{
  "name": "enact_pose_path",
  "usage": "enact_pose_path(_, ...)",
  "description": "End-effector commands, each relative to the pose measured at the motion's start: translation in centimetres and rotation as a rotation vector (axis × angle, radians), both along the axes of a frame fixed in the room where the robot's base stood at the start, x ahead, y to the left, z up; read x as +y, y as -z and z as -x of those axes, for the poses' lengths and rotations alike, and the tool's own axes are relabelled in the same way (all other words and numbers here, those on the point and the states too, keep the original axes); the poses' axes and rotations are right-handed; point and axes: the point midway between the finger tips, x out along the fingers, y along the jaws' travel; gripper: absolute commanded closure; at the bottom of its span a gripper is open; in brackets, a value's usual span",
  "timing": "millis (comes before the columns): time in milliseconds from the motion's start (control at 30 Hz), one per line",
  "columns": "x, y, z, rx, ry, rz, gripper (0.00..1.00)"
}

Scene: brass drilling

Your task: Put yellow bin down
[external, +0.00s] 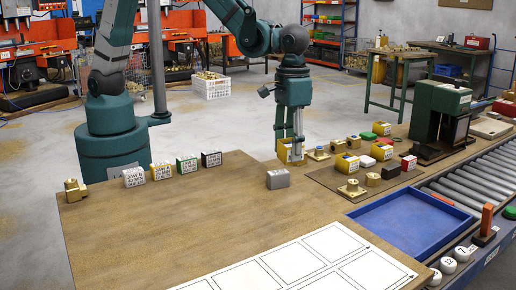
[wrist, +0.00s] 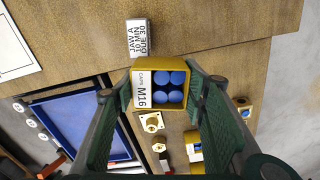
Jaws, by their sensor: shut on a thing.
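The yellow bin (wrist: 177,65) holds several blue caps and has a white label reading CAPS M16. It sits between the two fingers of my gripper (wrist: 152,92), which is shut on it. In the external view the bin (external: 284,154) hangs low at the fingertips of my gripper (external: 297,141), near the back edge of the wooden table (external: 190,215). The fingers hide part of the bin there. I cannot tell how much gap lies under it.
A grey labelled block (external: 278,180) stands in front of the bin. A brown board (external: 325,180) with brass parts and small yellow bins lies to the right. A blue tray (external: 405,222), white printed sheet (external: 300,262) and roller conveyor (external: 480,185) are nearby. The table's left part is mostly clear.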

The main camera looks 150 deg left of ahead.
Motion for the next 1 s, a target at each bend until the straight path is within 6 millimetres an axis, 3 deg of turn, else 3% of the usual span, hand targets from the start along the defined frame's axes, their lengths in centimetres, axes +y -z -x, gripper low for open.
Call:
enact_pose_path(100, -3.4, -0.6, -0.3, 0.000, 0.042, 0.000, 0.71)
enact_pose_path(467, -13.0, -2.0, 0.2, 0.000, 0.163, 0.000, 0.71)
enact_pose_path(1000, -26.2, -3.5, 3.5, 0.000, 0.348, 0.000, 0.71)
